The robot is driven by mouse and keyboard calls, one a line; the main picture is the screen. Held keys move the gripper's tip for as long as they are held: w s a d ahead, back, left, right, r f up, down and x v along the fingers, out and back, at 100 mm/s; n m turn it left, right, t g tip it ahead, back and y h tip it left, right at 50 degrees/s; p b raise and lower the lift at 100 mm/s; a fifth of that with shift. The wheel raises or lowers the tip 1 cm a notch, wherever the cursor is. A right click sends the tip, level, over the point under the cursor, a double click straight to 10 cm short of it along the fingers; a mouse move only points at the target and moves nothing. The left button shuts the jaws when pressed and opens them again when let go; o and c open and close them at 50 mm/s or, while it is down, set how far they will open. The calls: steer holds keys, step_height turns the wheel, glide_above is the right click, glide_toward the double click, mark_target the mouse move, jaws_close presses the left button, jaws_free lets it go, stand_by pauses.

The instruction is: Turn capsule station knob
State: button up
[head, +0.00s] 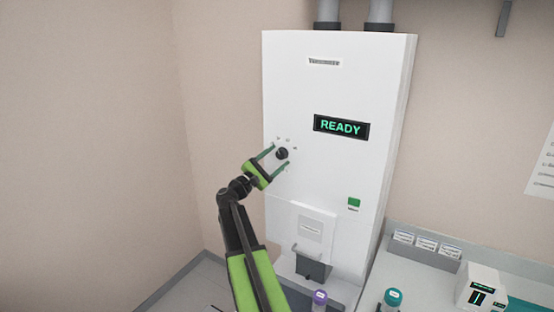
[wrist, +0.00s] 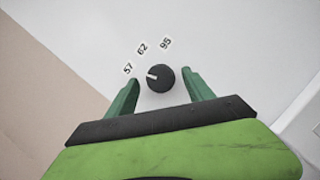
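The capsule station (head: 340,85) is a tall white wall cabinet with a lit display (head: 341,127) reading READY. Its black round knob (head: 282,154) is on the left of the front face. In the wrist view the knob (wrist: 160,79) has a white pointer mark on its left side, toward the labels 57, 62 and 95 (wrist: 142,49); the mark lies nearest 57. My gripper (head: 276,156) is open, with one green finger on each side of the knob. In the wrist view a gap shows between the knob and both fingertips (wrist: 160,88).
A green button (head: 354,202) and a hatch with a handle (head: 310,229) are lower on the cabinet. A purple-capped tube (head: 319,298), a teal-capped tube (head: 393,298) and a small white device (head: 482,288) stand at the bottom right. The wall left of the cabinet is bare.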

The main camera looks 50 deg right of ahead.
steer(key=shift+a, duration=0.1)
steer(key=b+v, duration=0.5)
steer(key=v, duration=1.2)
steer(key=shift+a, duration=0.1)
